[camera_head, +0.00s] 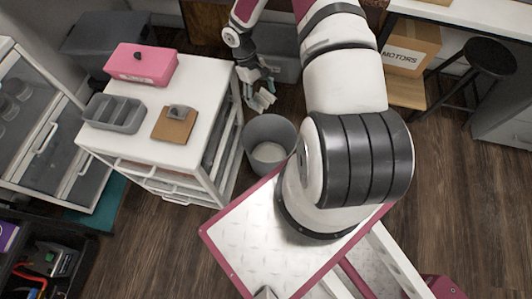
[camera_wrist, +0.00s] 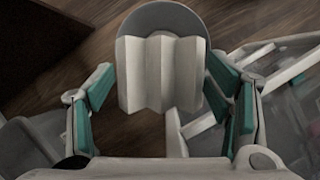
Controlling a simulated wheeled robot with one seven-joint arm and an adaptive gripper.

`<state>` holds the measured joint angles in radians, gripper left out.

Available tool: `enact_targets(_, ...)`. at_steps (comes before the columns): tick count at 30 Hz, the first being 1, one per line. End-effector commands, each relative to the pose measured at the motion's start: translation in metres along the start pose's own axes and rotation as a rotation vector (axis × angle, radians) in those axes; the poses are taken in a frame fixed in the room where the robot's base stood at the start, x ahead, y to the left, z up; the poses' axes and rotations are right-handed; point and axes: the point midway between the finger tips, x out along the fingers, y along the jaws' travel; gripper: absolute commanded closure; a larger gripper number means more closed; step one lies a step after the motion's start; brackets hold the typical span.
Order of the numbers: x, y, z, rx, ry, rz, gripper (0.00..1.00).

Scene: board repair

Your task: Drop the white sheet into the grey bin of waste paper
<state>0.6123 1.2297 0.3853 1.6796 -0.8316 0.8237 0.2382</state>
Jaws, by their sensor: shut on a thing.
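The white sheet (camera_head: 263,101) is creased into pleats and hangs in my gripper (camera_head: 258,82). In the wrist view the pleated sheet (camera_wrist: 160,75) lies between the green finger pads of my gripper (camera_wrist: 158,88), which is shut on it. The grey bin (camera_head: 256,160) is round and open-topped and stands on the floor, with something pale inside. In the head view the sheet appears just past the bin's far rim. In the wrist view the sheet covers much of the bin (camera_wrist: 135,20), whose rim shows behind its upper edge.
A white drawer cabinet (camera_head: 205,85) stands left of the bin, bearing a pink box (camera_head: 142,66), a grey divided tray (camera_head: 113,113) and a brown clipboard (camera_head: 172,126). A cardboard box (camera_head: 410,52) and black stool (camera_head: 490,58) are at right. Wooden floor is clear at right.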

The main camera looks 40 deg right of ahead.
Motion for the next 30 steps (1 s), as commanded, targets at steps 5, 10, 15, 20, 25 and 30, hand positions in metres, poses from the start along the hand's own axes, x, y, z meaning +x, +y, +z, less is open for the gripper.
enact_targets(5,0.079,0.010,-0.012,-0.025,-0.003,0.008,0.36)
enact_targets(10,0.117,0.013,-0.013,-0.041,-0.001,0.016,0.36)
enact_targets(15,0.130,0.014,-0.014,-0.047,0.002,0.019,0.36)
enact_targets(20,0.143,0.013,-0.018,-0.045,0.000,0.018,0.36)
enact_targets(25,0.161,0.013,-0.027,-0.047,0.001,0.018,0.36)
enact_targets(30,0.175,0.013,-0.032,-0.045,0.002,0.019,0.36)
